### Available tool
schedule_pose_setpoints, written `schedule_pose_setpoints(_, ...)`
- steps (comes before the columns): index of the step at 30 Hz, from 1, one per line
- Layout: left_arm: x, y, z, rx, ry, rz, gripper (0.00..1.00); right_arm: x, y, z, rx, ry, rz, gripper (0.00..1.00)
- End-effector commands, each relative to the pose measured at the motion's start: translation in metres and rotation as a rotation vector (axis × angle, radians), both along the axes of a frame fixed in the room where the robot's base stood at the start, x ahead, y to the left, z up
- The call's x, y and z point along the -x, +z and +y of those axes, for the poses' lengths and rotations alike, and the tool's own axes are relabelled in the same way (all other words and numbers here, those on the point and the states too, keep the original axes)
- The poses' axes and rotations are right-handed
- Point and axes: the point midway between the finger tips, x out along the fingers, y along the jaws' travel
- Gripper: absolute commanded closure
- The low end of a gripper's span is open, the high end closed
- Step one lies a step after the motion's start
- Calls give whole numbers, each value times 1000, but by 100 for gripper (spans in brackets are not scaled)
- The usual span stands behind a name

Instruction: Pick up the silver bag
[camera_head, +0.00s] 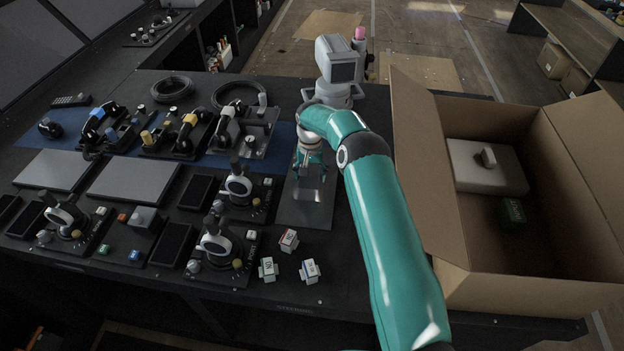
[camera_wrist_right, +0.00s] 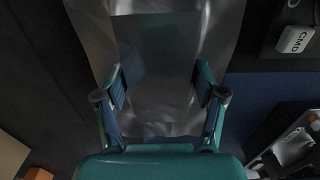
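The silver bag (camera_head: 298,213) lies on the dark bench in the head view, a flat, dull grey sheet left of the cardboard box. My right gripper (camera_head: 309,176) is over the bag and hides part of it. In the right wrist view the shiny, creased bag (camera_wrist_right: 158,55) fills the middle. My right gripper (camera_wrist_right: 162,97) has its two fingers spread wide, one toward each side of the bag. I cannot tell whether the fingertips touch it. My left gripper is not in view.
An open cardboard box (camera_head: 470,235) stands right of my right arm, holding a white case (camera_head: 485,168) and a green block (camera_head: 513,213). Control units and small labelled blocks (camera_head: 289,240) crowd the bench to the left. A grey monitor-like device (camera_head: 337,66) stands behind the gripper.

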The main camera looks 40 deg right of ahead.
Motion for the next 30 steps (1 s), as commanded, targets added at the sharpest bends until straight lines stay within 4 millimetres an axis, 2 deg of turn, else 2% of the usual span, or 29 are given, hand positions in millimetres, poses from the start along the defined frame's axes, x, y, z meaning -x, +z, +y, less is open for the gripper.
schedule_pose_setpoints(1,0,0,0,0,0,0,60,0,0,0,0,0,0,45)
schedule_pose_setpoints(8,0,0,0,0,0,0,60,0,0,0,0,0,0,83)
schedule_pose_setpoints(20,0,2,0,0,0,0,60,0,6,-1,0,-1,-1,84)
schedule_pose_setpoints(25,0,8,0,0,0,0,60,1,22,-2,1,-3,-2,84)
schedule_pose_setpoints(30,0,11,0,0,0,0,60,4,49,-6,2,-9,-4,84)
